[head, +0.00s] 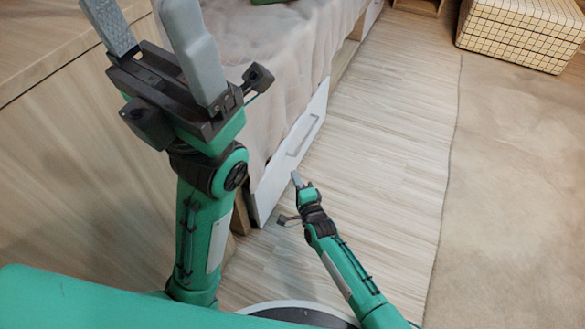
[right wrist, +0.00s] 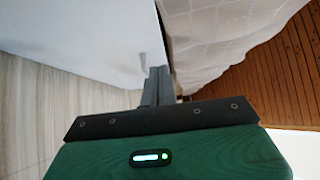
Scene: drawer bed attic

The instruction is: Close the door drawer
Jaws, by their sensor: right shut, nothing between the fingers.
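The white drawer front (head: 273,187) stands low at the side of the bed, with a grey bar handle (head: 303,137) on it. Its top edge shows just outside the hanging blanket, so it seems to stand out a little; how far is hidden. My right gripper (head: 295,177) is shut and empty, close to the drawer front and below the handle. In the right wrist view its fingers (right wrist: 158,76) lie together in front of a white panel (right wrist: 90,35); contact cannot be told. My left gripper (head: 140,14) is open and empty, raised above the bed's near end.
A beige blanket (head: 275,60) hangs over the bed side. A wooden panel (head: 70,170) fills the left. A checkered ottoman (head: 520,35) stands at the far right on a beige rug (head: 510,170). The wood floor (head: 385,130) beside the drawer is clear.

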